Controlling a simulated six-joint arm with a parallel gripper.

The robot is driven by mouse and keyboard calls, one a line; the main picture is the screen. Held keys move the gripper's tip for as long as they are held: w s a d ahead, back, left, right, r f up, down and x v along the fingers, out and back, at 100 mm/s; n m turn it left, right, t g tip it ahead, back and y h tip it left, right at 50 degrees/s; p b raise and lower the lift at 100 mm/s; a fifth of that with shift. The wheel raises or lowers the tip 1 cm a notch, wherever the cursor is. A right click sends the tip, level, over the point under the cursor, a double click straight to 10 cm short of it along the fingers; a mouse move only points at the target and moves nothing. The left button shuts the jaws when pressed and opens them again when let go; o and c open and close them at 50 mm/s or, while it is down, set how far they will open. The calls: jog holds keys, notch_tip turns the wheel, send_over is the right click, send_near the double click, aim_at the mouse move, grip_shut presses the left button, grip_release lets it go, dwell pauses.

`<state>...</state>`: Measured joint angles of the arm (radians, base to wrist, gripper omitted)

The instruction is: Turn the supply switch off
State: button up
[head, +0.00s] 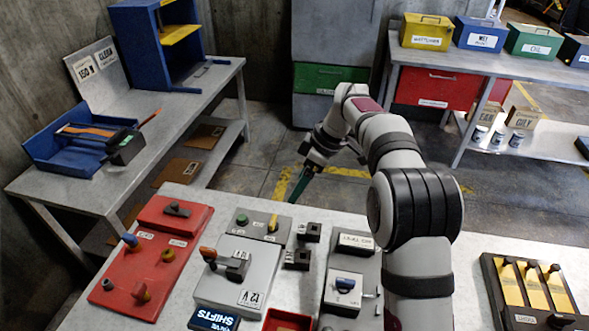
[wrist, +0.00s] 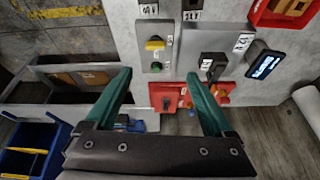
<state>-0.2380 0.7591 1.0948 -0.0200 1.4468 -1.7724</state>
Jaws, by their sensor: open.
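I cannot read a supply label on any switch. A red panel (head: 118,285) at the bench's left carries a black rotary handle (head: 177,208), a blue-tipped lever (head: 130,240) and a red knob (head: 168,255). Right of it, a grey box marked 12 V (head: 225,285) has an orange-tipped lever (head: 208,254). Behind that box, a grey panel has a green button (head: 242,219) and a yellow handle (head: 273,222), which also shows in the wrist view (wrist: 154,45). My gripper (head: 292,201) is open and empty, above the bench's far edge. Its teal fingers (wrist: 159,73) are apart and touch no switch.
A small display (head: 214,320) is at the bench's front. A panel with yellow strips (head: 535,290) lies at the right. A side table (head: 160,130) at the left holds a blue tray (head: 65,168). Shelves with labelled boxes (head: 427,31) stand behind, with open floor between.

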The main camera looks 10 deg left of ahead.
aim_at(273, 220)
jog(key=shift+n, duration=0.6)
jog(key=x, duration=1.1)
jog(key=w+x, duration=0.1)
jog(key=x, duration=0.5)
jog(key=shift+a, duration=0.35)
jog(key=c, duration=1.4)
